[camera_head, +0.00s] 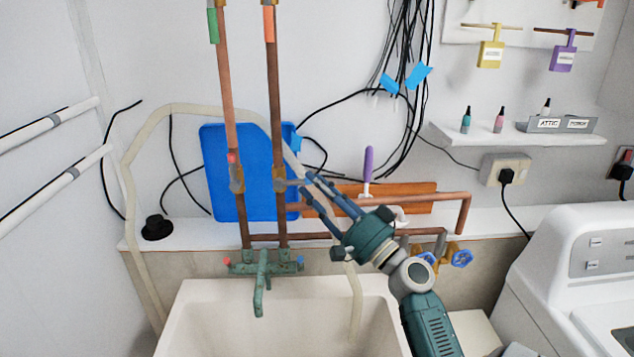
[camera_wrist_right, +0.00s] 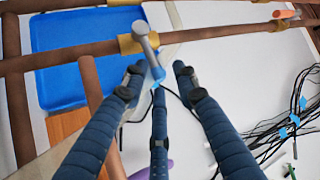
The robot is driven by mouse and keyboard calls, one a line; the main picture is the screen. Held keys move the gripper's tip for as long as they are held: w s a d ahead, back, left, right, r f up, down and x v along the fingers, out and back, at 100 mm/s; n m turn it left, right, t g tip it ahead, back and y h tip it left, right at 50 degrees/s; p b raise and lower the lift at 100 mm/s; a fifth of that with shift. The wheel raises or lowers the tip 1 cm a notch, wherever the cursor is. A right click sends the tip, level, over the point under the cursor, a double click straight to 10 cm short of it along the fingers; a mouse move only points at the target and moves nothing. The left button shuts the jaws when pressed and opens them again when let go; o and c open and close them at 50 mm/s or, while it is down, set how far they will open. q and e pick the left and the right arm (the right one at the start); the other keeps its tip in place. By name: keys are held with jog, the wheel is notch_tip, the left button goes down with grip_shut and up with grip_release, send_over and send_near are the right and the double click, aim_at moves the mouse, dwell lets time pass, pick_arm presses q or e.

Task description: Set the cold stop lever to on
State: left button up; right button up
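The stop lever (camera_head: 293,182) is a grey handle on a brass valve (camera_head: 279,180) on the right vertical copper pipe. It sticks out sideways to the right, across the pipe. In the right wrist view the lever (camera_wrist_right: 147,46) ends in a blue tip between the fingers. My right gripper (camera_head: 308,188) has its fingers spread around the lever's outer end. In the right wrist view the gripper (camera_wrist_right: 158,76) is open, and I cannot tell whether a finger touches the lever. My left gripper is not in view.
A second valve (camera_head: 236,180) with a red-tipped lever (camera_head: 232,159) pointing up is on the left pipe. A blue board (camera_head: 222,150) stands behind the pipes. A green tap (camera_head: 262,270) and white sink (camera_head: 290,292) are below. A horizontal copper pipe (camera_head: 420,197) runs near my right gripper.

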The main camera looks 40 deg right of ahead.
jog(key=shift+c, duration=0.8)
grip_shut()
